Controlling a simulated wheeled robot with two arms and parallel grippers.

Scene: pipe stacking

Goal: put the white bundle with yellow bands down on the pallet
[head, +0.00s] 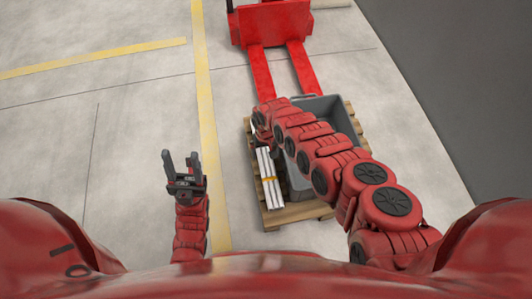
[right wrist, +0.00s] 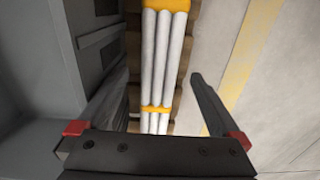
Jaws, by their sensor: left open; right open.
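The white bundle with yellow bands (head: 268,180) lies lengthwise on the left strip of the wooden pallet (head: 290,216), beside the grey crate. My right gripper (head: 261,122) is over the far end of the bundle, partly hidden by its own arm. In the right wrist view the bundle (right wrist: 162,50) runs between the two spread fingers (right wrist: 160,82), with a gap on each side. I cannot tell how far above it the fingertips are. My left gripper (head: 180,160) is open and empty over the floor, left of the pallet.
The grey crate (head: 343,118) fills the rest of the pallet, close to the bundle's right side; my right arm crosses over it. A red forklift (head: 270,22) stands at the back, its forks reaching towards the pallet. The floor on the left is clear, with yellow lines.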

